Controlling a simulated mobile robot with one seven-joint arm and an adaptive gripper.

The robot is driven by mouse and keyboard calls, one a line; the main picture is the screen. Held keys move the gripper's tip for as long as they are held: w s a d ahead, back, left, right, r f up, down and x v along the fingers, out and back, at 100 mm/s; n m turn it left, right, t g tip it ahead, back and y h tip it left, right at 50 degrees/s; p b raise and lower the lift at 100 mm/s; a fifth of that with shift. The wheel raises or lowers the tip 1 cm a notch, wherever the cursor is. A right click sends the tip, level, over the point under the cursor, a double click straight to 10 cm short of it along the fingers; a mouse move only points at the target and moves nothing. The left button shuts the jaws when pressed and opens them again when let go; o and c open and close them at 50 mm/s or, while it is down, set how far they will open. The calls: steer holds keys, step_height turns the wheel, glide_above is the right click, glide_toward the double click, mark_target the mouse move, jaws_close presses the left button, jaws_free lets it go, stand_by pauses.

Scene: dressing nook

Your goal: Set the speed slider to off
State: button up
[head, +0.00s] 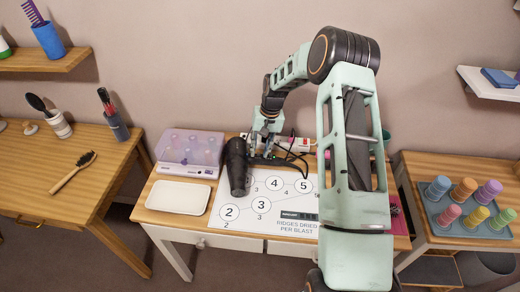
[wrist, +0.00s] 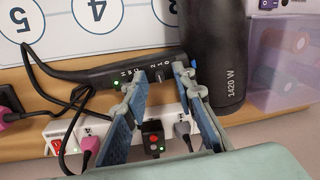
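A black hair dryer (head: 237,168) lies on the desk, its barrel across the mat's left edge and its handle to the right. In the wrist view its barrel (wrist: 205,45), marked 1420 W, is at upper right. The handle (wrist: 100,77) carries two small marked controls. The speed slider (wrist: 159,75) sits by the marks 2, 1 and 0; its exact position is too small to tell. A green light glows beside the other marks. My gripper (wrist: 162,78) is open, its fingertips apart on either side of the slider area. Contact with the handle is unclear. In the head view my gripper (head: 262,146) hides part of the handle.
A white power strip (wrist: 60,130) with several plugs and loose black cables lies behind the handle. A purple-tinted box (head: 190,150) and cream tray (head: 180,197) stand left. The numbered mat (head: 262,222) lies in front. Side tables flank the desk.

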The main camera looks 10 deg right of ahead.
jaws_close()
steer(key=shift+w+a+b, duration=0.1)
steer(key=shift+a+b, duration=0.45)
steer(key=shift+b, duration=0.05)
steer(key=shift+a+r, duration=0.2)
steer(key=shift+a, duration=0.05)
jaws_free()
